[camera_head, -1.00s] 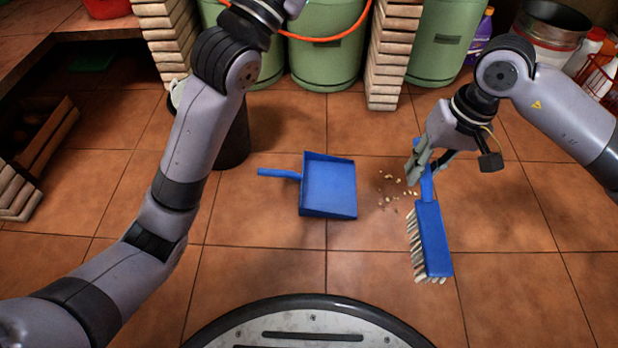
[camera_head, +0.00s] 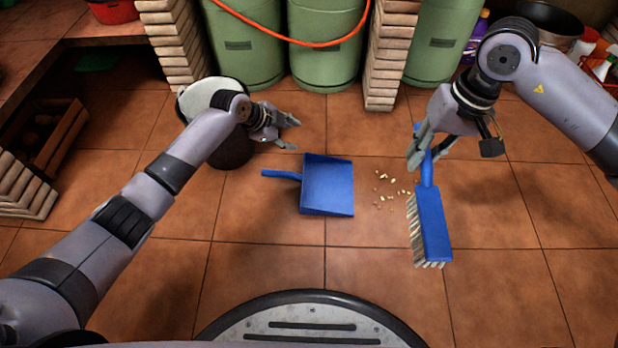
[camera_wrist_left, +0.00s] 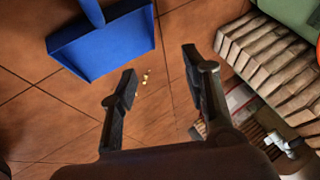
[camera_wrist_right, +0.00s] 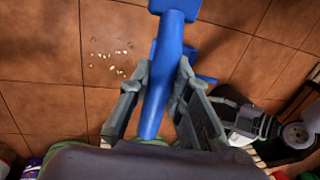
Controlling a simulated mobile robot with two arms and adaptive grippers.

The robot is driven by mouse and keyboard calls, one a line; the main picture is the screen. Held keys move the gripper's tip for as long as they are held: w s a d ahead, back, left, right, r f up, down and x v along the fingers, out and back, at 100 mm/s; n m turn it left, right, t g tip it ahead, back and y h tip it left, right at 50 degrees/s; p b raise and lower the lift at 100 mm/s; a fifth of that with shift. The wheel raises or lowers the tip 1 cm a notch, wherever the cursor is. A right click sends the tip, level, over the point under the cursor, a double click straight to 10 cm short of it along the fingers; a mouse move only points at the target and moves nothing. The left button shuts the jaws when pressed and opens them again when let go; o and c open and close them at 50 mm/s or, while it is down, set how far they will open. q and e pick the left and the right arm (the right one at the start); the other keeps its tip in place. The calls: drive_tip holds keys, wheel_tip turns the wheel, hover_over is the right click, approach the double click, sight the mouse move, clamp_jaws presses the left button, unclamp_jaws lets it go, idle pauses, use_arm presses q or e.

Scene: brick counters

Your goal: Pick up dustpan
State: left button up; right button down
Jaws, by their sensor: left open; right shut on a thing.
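The blue dustpan (camera_head: 328,186) lies on the tiled floor in the middle of the head view, its handle (camera_head: 281,174) pointing left. It also shows at the top left of the left wrist view (camera_wrist_left: 105,45). My left gripper (camera_head: 294,134) is open and empty, above and beyond the dustpan's handle, apart from it. My right gripper (camera_head: 419,161) is shut on the handle of a blue brush (camera_head: 433,225), with pale bristles toward the left. The brush handle also shows between the fingers in the right wrist view (camera_wrist_right: 165,75).
Small pale crumbs (camera_head: 390,190) lie on the floor between dustpan and brush. A dark bin (camera_head: 232,150) stands behind my left forearm. Green gas cylinders (camera_head: 325,50) and a brick pillar (camera_head: 385,60) line the back. A wooden crate (camera_head: 62,135) is at left. The front floor is clear.

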sight(285, 173)
use_arm(q)
drive_tip(key=s+a+f+g+y, duration=0.1)
drive_tip(key=s+a+f+g, duration=0.25)
drive_tip(key=a+f, duration=0.2)
use_arm(e)
drive_tip(key=shift+r+p, duration=0.3)
drive_tip(key=shift+r, duration=0.25)
use_arm(q)
drive_tip(key=shift+t, duration=0.35)
drive_tip(key=b+x, duration=0.1)
drive_tip(key=x, duration=0.1)
drive_tip(key=b+x, duration=0.2)
drive_tip(key=s+b+x, duration=0.1)
drive_tip(key=b+x, duration=0.1)
drive_tip(key=shift+d+f, duration=0.1)
drive_tip(key=shift+f, duration=0.1)
drive_tip(key=shift+w+d+f, duration=0.15)
drive_tip(key=shift+f, duration=0.05)
drive_tip(key=b+x, duration=0.1)
drive_tip(key=b, duration=0.1)
drive_tip(key=b+x, duration=0.4)
drive_tip(key=shift+w+a+f, duration=0.15)
drive_tip(key=shift+a+f, duration=0.05)
drive_tip(key=shift+a, duration=0.1)
drive_tip(key=shift+r, duration=0.1)
use_arm(e)
wheel_tip(285, 173, down, 11)
use_arm(q)
drive_tip(key=shift+c, duration=0.5)
clamp_jaws()
